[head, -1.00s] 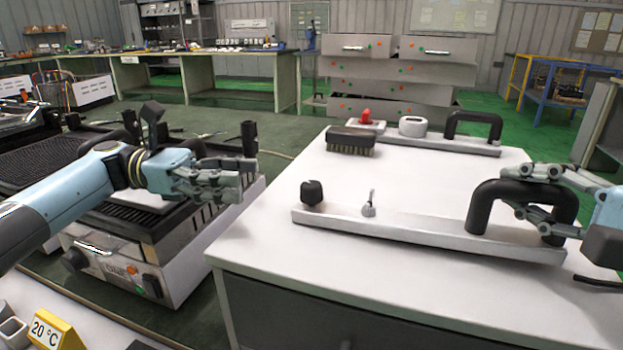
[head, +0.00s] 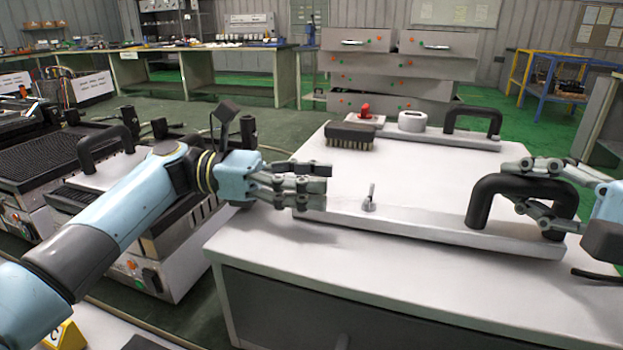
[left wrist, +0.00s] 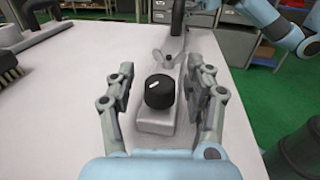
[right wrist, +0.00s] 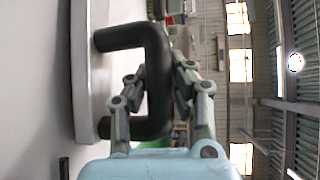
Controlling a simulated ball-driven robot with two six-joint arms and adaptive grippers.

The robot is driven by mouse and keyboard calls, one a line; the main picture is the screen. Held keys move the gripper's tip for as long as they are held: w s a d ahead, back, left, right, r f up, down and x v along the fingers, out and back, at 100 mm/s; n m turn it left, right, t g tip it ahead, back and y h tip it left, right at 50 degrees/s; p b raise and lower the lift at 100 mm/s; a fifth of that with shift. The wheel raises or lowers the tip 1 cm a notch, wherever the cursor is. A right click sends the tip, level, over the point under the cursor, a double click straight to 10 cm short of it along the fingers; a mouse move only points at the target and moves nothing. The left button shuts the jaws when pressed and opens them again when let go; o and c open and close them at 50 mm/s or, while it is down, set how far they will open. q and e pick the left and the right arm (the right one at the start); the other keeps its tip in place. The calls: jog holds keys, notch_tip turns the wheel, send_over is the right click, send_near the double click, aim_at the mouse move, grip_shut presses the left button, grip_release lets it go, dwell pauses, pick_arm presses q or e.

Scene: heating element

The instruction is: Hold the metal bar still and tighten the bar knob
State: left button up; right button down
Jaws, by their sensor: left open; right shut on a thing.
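The metal bar (head: 420,228) lies on the white table top, with a black arched handle (head: 482,200) at its right end. My right gripper (head: 535,190) is shut on that handle, which also shows between its fingers in the right wrist view (right wrist: 158,85). The black bar knob (left wrist: 159,92) with a white mark sits at the bar's other end. In the left wrist view it stands between the spread fingers of my left gripper (left wrist: 160,88), with a gap on each side. In the head view my left gripper (head: 310,190) hides the knob. A small metal wing piece (head: 370,200) stands on the bar.
A brush (head: 350,135), a red-knobbed piece (head: 365,113), a white ring-shaped piece (head: 412,121) and a second bar with a black handle (head: 473,122) are at the table's back. Grills (head: 60,160) stand left of the table.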

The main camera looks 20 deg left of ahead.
pick_arm(q)
jog(key=shift+c, duration=0.4)
grip_shut()
jog(key=shift+w+m+g, duration=0.1)
jog(key=shift+m+g, duration=0.2)
jog(key=shift+g, duration=0.3)
jog(key=shift+a+f, duration=0.1)
jog(key=shift+f, duration=0.05)
dwell(0.4)
